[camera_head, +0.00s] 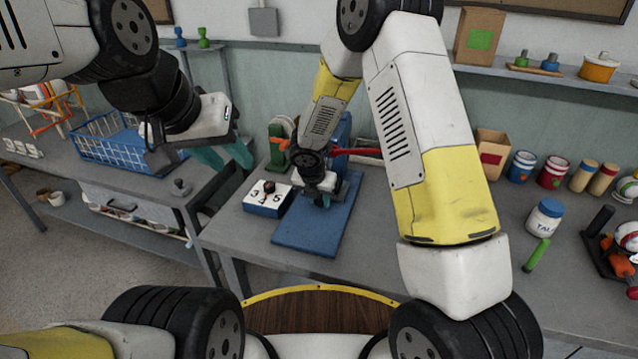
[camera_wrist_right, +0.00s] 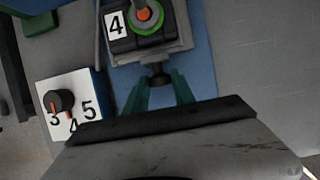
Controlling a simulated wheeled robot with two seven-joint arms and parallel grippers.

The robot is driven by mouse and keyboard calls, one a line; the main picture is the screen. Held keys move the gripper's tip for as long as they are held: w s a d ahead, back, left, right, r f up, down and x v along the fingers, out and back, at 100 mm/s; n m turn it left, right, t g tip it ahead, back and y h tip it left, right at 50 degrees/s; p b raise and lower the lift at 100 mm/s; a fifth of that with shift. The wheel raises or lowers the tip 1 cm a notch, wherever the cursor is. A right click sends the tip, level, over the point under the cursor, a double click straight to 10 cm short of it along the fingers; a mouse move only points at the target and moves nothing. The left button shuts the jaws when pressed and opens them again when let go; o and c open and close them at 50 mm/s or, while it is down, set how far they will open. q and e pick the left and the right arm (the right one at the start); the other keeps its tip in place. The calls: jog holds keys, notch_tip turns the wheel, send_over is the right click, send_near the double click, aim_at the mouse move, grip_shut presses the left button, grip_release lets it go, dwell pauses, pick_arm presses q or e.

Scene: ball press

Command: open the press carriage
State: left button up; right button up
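The blue press (camera_head: 340,165) with a red lever (camera_head: 367,152) stands on a blue base plate (camera_head: 305,240) on the grey bench. In the right wrist view its carriage (camera_wrist_right: 172,50) carries a "4" label and a green ring with an orange centre. A dark knob (camera_wrist_right: 158,79) sticks out of the carriage towards me. My right gripper (camera_wrist_right: 159,84) has its green fingers on either side of this knob; whether they touch it is unclear. In the head view my right gripper (camera_head: 320,198) partly hides the carriage. My left gripper (camera_head: 224,155) is open and empty, left of the press.
A white-topped blue dial box (camera_head: 268,198) marked with numbers sits just left of the base plate, close to my right gripper. A blue wire basket (camera_head: 120,140) stands on the left bench. Jars, a talc bottle (camera_head: 545,218) and a green stick (camera_head: 537,255) occupy the right side.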

grip_shut()
dwell(1.1)
